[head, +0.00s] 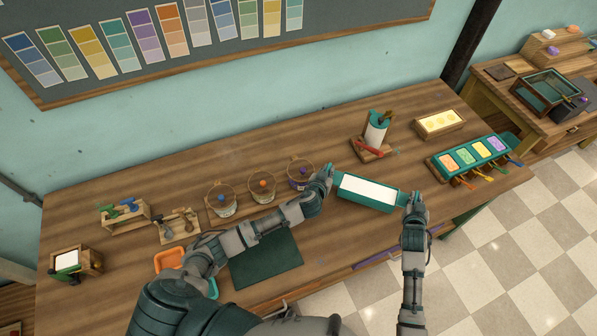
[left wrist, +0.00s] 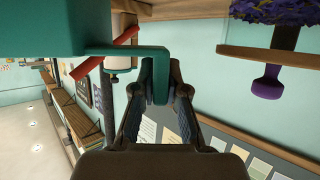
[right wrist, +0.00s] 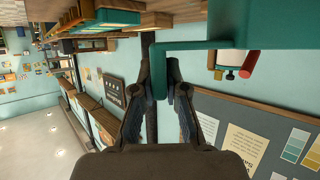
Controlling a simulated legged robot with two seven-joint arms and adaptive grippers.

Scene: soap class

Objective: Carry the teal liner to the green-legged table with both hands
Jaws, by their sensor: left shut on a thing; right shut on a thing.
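The teal liner (head: 345,196) is a long box with a white inside, held between my two grippers above the wooden table in the head view. My left gripper (head: 328,174) is shut on its left end; the left wrist view shows the fingers around a teal bent handle (left wrist: 159,75). My right gripper (head: 416,199) is shut on its right end; the right wrist view shows the fingers around the other teal handle (right wrist: 159,70). A green leg (head: 462,219) shows below the right end of the wooden table (head: 330,260).
A tray of coloured soap blocks (head: 463,165) stands right of the liner. A towel-roll stand (head: 376,135) and a yellow mould (head: 439,122) are behind it. Jugs (head: 262,186) stand left. Another table (head: 520,110) with a glass tank is at far right. Checkered floor (head: 520,240) is clear.

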